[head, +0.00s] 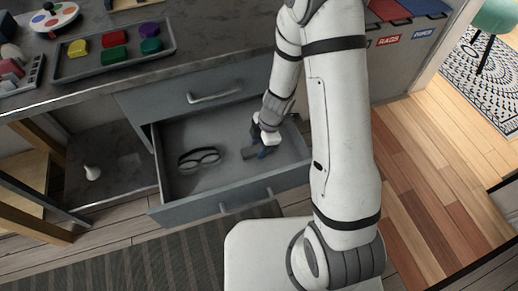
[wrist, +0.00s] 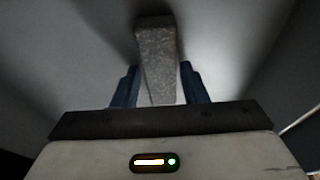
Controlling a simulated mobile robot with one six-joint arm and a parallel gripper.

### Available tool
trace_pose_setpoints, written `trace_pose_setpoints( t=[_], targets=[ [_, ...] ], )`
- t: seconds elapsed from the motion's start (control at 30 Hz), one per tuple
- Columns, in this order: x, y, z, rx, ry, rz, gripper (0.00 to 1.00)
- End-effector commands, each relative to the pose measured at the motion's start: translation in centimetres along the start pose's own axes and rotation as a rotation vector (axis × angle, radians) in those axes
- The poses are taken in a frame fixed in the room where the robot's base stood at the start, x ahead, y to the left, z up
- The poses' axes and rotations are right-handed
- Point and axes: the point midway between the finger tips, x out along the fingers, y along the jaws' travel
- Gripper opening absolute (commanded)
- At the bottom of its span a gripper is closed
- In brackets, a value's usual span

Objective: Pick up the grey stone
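The grey stone (wrist: 157,60) is a long speckled grey block on the drawer floor. In the wrist view its near end lies between my two fingers, and its far end reaches beyond them. My gripper (wrist: 158,85) is open, with a small gap on each side of the stone. In the head view my gripper (head: 264,150) is low inside the open drawer (head: 220,195), toward its right side. A dark grey end of the stone (head: 249,153) shows just left of the fingers; the rest is hidden by my gripper.
Dark-rimmed goggles (head: 199,158) lie in the drawer to the left of my gripper. The drawer walls stand close around. Above is a counter with a tray (head: 115,55) of coloured blocks. A closed drawer (head: 200,92) sits above the open one.

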Motion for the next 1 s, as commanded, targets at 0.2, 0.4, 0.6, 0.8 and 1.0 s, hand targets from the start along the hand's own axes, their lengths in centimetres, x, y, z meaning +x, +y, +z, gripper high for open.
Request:
trace_pose_setpoints(
  t=[0.2, 0.4, 0.6, 0.8, 1.0],
  targets=[
    [0.0, 0.0, 0.0, 0.001, 0.0, 0.0, 0.21],
    [0.0, 0.0, 0.0, 0.001, 0.0, 0.0, 0.05],
    [-0.1, 0.0, 0.0, 0.001, 0.0, 0.001, 0.03],
    [-1.8, 0.1, -0.4, 0.0, 0.0, 0.003, 0.03],
    [-5.9, 0.1, -1.5, -0.001, -0.001, 0.005, 0.03]
  ],
)
